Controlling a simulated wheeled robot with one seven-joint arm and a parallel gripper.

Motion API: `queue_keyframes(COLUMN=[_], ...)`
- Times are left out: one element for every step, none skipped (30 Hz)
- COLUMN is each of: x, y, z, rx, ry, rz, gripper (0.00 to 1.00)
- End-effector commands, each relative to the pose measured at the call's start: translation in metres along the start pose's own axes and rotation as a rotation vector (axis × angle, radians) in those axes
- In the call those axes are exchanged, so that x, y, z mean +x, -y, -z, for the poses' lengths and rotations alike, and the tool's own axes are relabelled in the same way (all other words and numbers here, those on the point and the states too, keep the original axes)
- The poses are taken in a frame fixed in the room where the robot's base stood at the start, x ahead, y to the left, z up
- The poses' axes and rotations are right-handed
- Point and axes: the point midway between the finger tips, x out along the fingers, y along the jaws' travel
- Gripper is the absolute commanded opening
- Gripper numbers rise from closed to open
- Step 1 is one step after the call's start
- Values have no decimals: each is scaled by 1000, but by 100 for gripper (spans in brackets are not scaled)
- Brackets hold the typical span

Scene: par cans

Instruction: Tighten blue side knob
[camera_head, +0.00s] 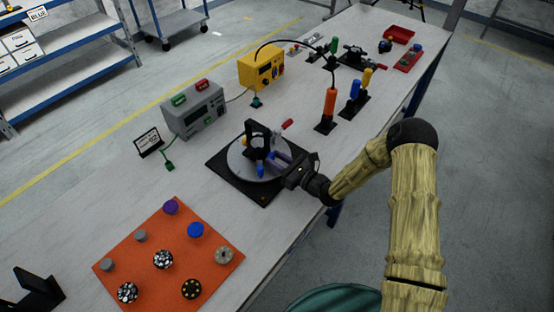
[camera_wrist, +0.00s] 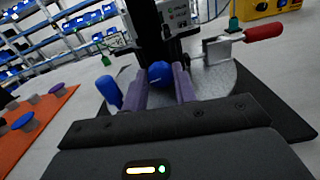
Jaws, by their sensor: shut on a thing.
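A round silver plate (camera_head: 238,172) on a black square base (camera_head: 225,172) carries a black upright bracket (camera_head: 256,133). In the wrist view, a round blue knob (camera_wrist: 160,71) is at the bracket's near side, between the purple fingers of my gripper (camera_wrist: 161,80). The gripper is shut on this knob. In the head view my gripper (camera_head: 276,157) reaches in from the right, and the fingers largely hide the knob. A separate blue handle (camera_wrist: 110,93) stands just left of the fingers. A red handle (camera_wrist: 263,32) on a metal clamp sticks out to the right.
An orange mat (camera_head: 215,262) with several knobs lies at the front. A grey box (camera_head: 195,110) and a yellow box (camera_head: 261,66) stand behind the plate. An orange-handled tool (camera_head: 329,102) and blue and yellow handles (camera_head: 355,88) stand farther along the table.

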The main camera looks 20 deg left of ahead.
Motion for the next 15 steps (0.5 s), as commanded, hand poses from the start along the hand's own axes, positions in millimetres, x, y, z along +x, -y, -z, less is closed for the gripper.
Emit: queue_keyframes(x=[-1, -1, -1, -1, -1, -1, -1, -1, -1, -1, -1, -1, -1, -1, -1], y=[1, 1, 2, 2, 2, 2, 2, 2, 2, 2, 2, 1, 1, 2, 2], z=[0, -1, -1, -1, -1, -1, -1, -1, -1, 0, 0, 0, 0, 0, 1], rx=[37, 65, 105, 136, 168, 210, 240, 268, 300, 320, 338, 353, 361, 365, 368], ry=[0, 1, 0, 1, 0, 1, 0, 0, 0, -1, -1, -1, -1, -1, -2], rz=[3, 3, 4, 4, 4, 4, 3, 3, 4, 3, 2, 2, 1, 1, 1], gripper=[5, 5, 5, 5, 5, 5, 5, 5, 5, 5, 5, 5, 5, 5, 5])
